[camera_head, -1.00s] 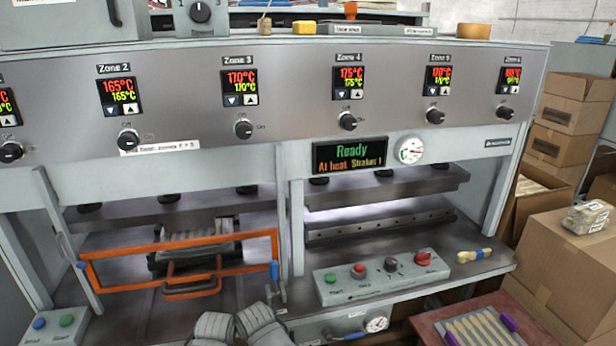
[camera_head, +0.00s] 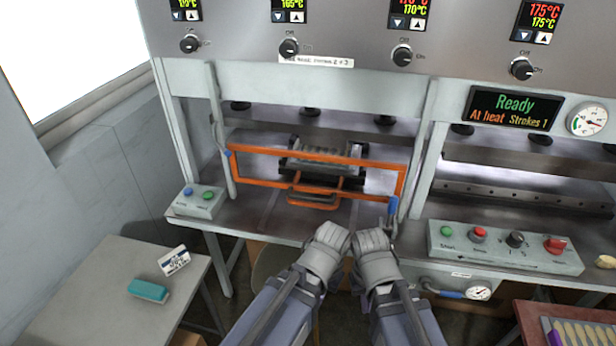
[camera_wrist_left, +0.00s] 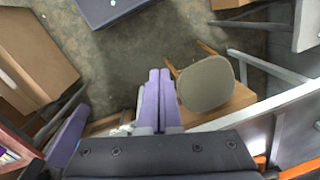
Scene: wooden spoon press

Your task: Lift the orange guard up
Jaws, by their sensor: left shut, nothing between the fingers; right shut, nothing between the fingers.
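The orange guard (camera_head: 262,152) is a rectangular bar frame across the front of the left press bay, low at the opening. It has blue ends, one at its right (camera_head: 392,207), and hangs between the upright posts. Behind it is a dark block with ridged metal on top (camera_head: 322,152). My left gripper (camera_head: 331,234) and right gripper (camera_head: 371,240) are side by side in front of and below the guard, apart from it. Both are shut and empty. In the left wrist view my left gripper's purple fingers (camera_wrist_left: 160,74) are together above the floor.
A control box with buttons (camera_head: 505,247) sits on the bench at right; a two-button box (camera_head: 201,201) is at left. A side table (camera_head: 95,290) holds a teal block (camera_head: 148,290). A stool (camera_wrist_left: 205,84) stands below. The right bay has no guard across it.

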